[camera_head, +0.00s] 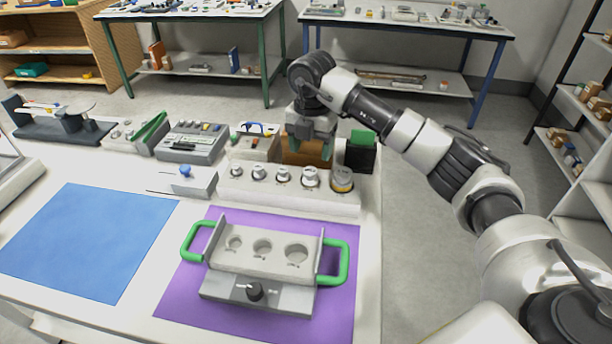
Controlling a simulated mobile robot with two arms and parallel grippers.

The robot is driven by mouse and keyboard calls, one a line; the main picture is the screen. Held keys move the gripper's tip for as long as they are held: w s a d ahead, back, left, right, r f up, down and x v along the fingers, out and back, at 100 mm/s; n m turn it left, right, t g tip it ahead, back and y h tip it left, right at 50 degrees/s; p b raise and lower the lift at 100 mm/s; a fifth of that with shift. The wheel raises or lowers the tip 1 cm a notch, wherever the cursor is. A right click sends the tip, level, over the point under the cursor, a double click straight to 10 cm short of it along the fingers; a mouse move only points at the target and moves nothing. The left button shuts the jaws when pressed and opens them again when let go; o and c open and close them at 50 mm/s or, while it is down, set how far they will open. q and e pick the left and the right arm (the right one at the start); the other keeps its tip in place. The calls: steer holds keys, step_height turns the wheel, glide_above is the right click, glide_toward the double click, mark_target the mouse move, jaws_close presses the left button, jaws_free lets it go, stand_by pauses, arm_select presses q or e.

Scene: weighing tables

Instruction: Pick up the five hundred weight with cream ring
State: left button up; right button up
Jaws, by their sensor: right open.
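Several metal weights stand in a row in a white block (290,195) at the back of the white table. The largest weight (342,180), at the right end, has a yellowish, cream-like band; its marking is too small to read. A slightly smaller weight (310,177) stands to its left. My right gripper (312,152) points down with its fingers apart and nothing between them. In the picture it is just above and behind the right part of the row, in front of a brown box, and it touches no weight that I can see. My left gripper is not in view.
A grey holder (265,258) with round holes and green handles stands on a purple mat (180,300). A blue mat (85,240) lies empty at left. Tool trays (190,145) line the back.

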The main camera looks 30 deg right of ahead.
mark_target(310, 170)
step_height(310, 170, down, 2)
steer(key=shift+s+f, duration=0.1)
steer(key=shift+s, duration=0.05)
steer(key=shift+f, duration=0.25)
steer(key=f, duration=0.2)
steer(key=w+f+p, duration=0.1)
steer(key=f, duration=0.1)
steer(key=shift+d+f, duration=0.1)
steer(key=shift+f, duration=0.5)
steer(key=shift+c, duration=1.3)
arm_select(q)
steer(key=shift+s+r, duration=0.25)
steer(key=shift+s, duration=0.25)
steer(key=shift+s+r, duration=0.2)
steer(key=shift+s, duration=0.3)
arm_select(e)
steer(key=shift+r, duration=0.1)
jaws_close()
